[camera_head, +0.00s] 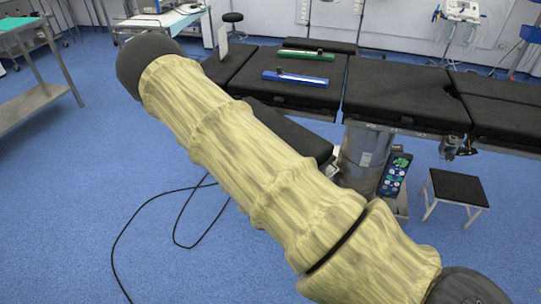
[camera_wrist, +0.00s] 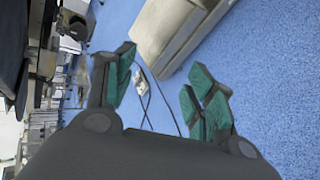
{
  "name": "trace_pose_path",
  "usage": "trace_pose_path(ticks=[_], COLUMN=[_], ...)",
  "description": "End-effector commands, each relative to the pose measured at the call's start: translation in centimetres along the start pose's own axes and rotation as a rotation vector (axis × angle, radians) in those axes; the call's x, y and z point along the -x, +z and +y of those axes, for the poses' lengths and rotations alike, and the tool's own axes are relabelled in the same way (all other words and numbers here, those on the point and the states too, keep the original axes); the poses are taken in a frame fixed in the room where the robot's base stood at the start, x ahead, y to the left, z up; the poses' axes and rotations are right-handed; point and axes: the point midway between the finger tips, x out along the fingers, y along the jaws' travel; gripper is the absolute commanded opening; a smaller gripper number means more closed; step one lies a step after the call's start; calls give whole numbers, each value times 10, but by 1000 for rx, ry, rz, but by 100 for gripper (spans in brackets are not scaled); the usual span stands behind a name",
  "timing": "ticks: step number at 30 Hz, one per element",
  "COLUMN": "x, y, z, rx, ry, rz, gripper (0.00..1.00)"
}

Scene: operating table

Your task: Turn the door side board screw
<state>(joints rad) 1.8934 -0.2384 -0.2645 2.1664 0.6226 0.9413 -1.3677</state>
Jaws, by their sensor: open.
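Two narrow boards lie on the black operating table (camera_head: 395,92): a green board (camera_head: 305,54) farther back and a blue board (camera_head: 295,78) nearer. Each has a small dark piece on top; the screws are too small to make out. I cannot tell which board is the door side one. My gripper (camera_wrist: 158,78) shows in the wrist view, open, with green finger pads apart and nothing between them. It points toward the blue floor, away from both boards. In the head view my covered arm crosses the middle, and the gripper is not seen there.
A black step stool (camera_head: 458,187) and a hand control panel (camera_head: 395,174) are by the table's column (camera_head: 365,150). A metal trolley (camera_head: 35,95) stands at the left. A black cable (camera_head: 150,203) lies on the floor. Open floor is at left.

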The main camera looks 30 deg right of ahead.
Motion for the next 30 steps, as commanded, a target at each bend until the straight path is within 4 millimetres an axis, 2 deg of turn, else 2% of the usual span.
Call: trace_pose_path(ticks=[1, 3, 12, 21, 30], x=[-17, -29, -68, -80, -85], y=[-8, -14, -36, -51, -52], z=[-1, 10, 61, 102, 119], rx=[41, 102, 350, 525, 568], ry=[43, 97, 308, 437, 462], rz=[-12, -35, -177, -329, -375], gripper=[55, 55, 55, 55, 55])
